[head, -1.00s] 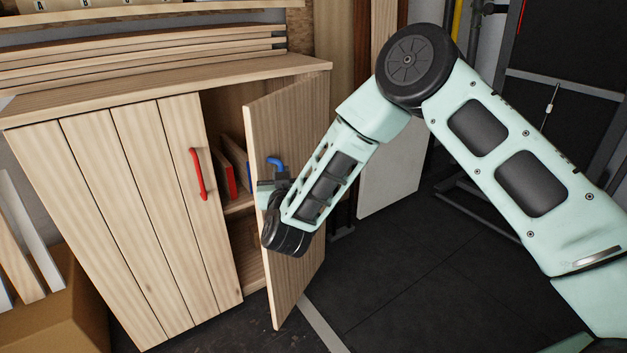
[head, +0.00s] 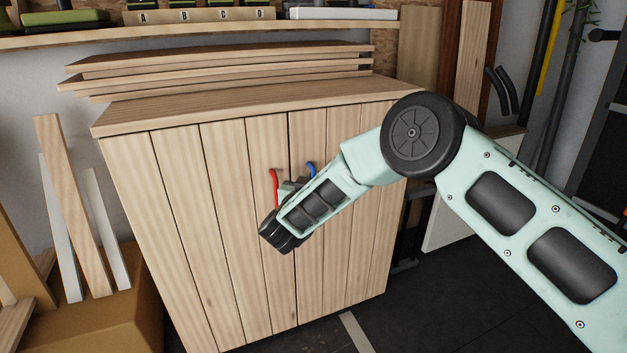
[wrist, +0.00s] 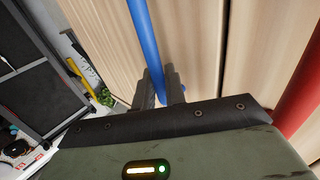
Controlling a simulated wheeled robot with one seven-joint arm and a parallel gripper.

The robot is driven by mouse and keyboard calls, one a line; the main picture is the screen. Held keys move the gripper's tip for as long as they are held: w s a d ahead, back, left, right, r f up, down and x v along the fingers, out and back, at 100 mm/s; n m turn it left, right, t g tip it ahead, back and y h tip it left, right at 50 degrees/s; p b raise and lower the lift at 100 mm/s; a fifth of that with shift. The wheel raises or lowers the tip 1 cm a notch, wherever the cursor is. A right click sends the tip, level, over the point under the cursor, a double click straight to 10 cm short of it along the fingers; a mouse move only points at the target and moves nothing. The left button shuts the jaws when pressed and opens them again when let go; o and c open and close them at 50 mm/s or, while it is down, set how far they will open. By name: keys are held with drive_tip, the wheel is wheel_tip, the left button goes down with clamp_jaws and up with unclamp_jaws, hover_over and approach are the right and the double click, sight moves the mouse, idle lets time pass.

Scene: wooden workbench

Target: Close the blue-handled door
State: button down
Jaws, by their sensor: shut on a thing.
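The blue-handled door (head: 345,230) is the right door of the wooden cabinet. It looks level with the left door, with only a thin dark line between them. Its blue handle (head: 311,168) shows just above my gripper (head: 289,187) in the head view; my arm hides the lower part. In the wrist view, the blue handle (wrist: 146,40) runs down between the two fingers of my gripper (wrist: 161,86). The fingers are shut on it near its lower end.
The left door (head: 215,230) has a red handle (head: 273,184), close beside my gripper. Planks (head: 230,65) lie stacked on the cabinet top. Boards (head: 75,205) stand in a box at the left. Dark floor (head: 440,310) is clear at the right.

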drive_tip(key=shift+w+a+r, duration=0.1)
drive_tip(key=shift+w+r, duration=0.2)
drive_tip(key=c, duration=1.5)
unclamp_jaws()
drive_tip(key=shift+c, duration=0.2)
drive_tip(key=p+v, duration=0.2)
drive_tip(key=v, duration=1.5)
drive_tip(key=shift+s+f+p, duration=0.25)
drive_tip(key=shift+s+p, duration=0.05)
drive_tip(key=shift+s, duration=0.1)
drive_tip(key=shift+w, duration=0.1)
